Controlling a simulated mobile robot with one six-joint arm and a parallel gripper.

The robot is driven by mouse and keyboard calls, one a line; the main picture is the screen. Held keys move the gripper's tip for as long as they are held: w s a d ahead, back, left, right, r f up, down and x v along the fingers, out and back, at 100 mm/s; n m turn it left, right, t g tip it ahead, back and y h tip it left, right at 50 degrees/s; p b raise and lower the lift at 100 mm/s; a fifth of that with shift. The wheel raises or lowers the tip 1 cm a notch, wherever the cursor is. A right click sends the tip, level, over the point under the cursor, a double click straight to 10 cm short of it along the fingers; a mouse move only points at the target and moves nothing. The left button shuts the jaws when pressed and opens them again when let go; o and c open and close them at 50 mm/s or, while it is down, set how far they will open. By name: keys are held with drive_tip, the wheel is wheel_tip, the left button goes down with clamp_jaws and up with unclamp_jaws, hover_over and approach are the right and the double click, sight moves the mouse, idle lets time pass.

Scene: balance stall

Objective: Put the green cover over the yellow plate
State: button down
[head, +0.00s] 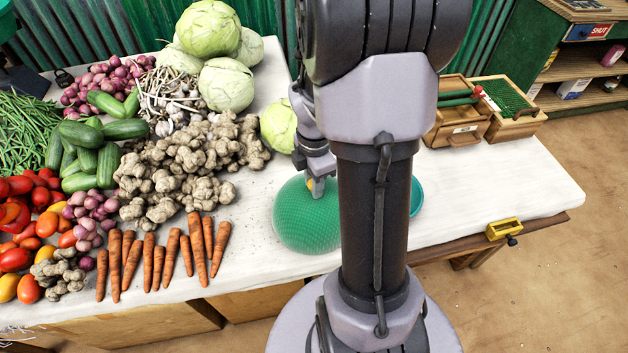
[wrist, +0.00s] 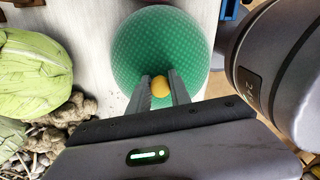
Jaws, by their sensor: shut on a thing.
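The green cover (head: 298,222) is a mesh-patterned dome with a yellow knob on top, on or just above the white table, left of my arm in the head view. It also shows in the wrist view (wrist: 160,45). My gripper (head: 314,186) is over the cover, its two fingers shut on the yellow knob (wrist: 160,87). I cannot tell whether the cover's rim touches the table. No yellow plate can be made out; the cover or my arm may hide it.
A teal dish (head: 416,195) is partly hidden behind my arm. Carrots (head: 170,255), ginger (head: 195,155) and cabbages (head: 226,84) crowd the left. Wooden boxes (head: 460,125) stand at the back right. A yellow fitting (head: 504,229) is at the table's right front edge. The right tabletop is clear.

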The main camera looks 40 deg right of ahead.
idle(0.4)
drive_tip(key=c, duration=0.6)
unclamp_jaws()
drive_tip(key=shift+o, duration=0.2)
wheel_tip(320, 180, up, 7)
drive_tip(key=p, duration=0.7)
drive_tip(key=shift+r, duration=0.1)
drive_tip(key=w+a+r+m+t, duration=0.2)
drive_tip(key=a+r+m, duration=0.35)
drive_tip(key=r, duration=0.25)
drive_tip(key=s+a+r+m+t, duration=0.1)
drive_tip(key=s+a+r+m, duration=0.2)
drive_tip(key=a, duration=0.3)
drive_tip(key=s+a+r+m+t+y, duration=0.1)
drive_tip(key=s+a+r+m, duration=0.2)
drive_tip(key=a+m, duration=0.3)
drive_tip(key=s+a+r+m+t+y, duration=0.1)
drive_tip(key=s+a+r+m, duration=0.2)
drive_tip(key=a+r+m, duration=0.1)
drive_tip(key=shift+a+r+t, duration=0.4)
drive_tip(key=shift+a+r, duration=0.4)
drive_tip(key=shift+a, duration=0.45)
